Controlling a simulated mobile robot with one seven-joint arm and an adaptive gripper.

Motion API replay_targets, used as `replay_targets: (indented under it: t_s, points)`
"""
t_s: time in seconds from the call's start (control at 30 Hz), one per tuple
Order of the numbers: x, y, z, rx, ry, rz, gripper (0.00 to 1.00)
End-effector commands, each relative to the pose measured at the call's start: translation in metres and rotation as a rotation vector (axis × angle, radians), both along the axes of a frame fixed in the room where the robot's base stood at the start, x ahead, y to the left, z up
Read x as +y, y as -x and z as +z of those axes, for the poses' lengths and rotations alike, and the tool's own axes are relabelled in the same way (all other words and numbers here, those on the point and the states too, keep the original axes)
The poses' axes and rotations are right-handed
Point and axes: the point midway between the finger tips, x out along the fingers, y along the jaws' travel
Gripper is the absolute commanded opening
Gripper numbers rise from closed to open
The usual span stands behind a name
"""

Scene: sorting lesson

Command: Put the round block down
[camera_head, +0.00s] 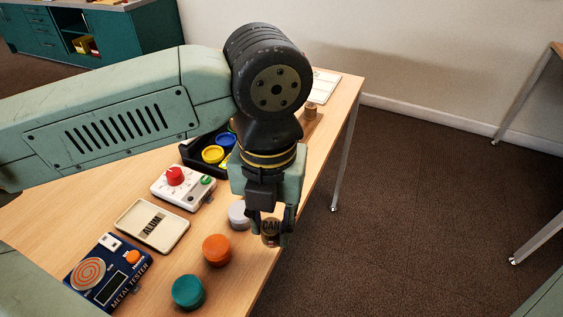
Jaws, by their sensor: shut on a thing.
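My gripper (270,228) points down over the right edge of the wooden table, shut on a small brownish round block (270,234) with dark letters that seem to read CAN. The fingers cover its sides. I cannot tell whether its underside touches the table. A grey round block (238,215) stands on the table just left of my gripper. An orange round block (216,250) and a teal round block (188,292) stand nearer the front.
A cream tray marked ALUM (152,224), a blue metal tester (108,272) and a white box with a red knob (183,187) stand left. A black tray (190,152) with coloured round pieces is behind. Bare table (60,222) lies far left.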

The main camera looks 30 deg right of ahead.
Motion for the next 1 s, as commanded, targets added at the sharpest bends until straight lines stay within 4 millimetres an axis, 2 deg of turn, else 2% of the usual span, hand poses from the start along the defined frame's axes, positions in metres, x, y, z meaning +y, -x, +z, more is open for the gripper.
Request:
replay_targets:
  t_s: [0.3, 0.43, 0.73, 0.9, 1.0]
  points:
    - [-0.022, -0.082, -0.005, 0.004, 0.0, 0.003, 0.1]
    - [-0.029, -0.106, -0.008, 0.003, 0.001, 0.003, 0.1]
    - [-0.036, -0.135, -0.012, 0.004, 0.0, 0.003, 0.1]
    - [-0.035, -0.132, -0.041, 0.003, -0.001, 0.002, 0.1]
    - [-0.035, -0.132, -0.047, 0.001, 0.0, 0.001, 0.1]
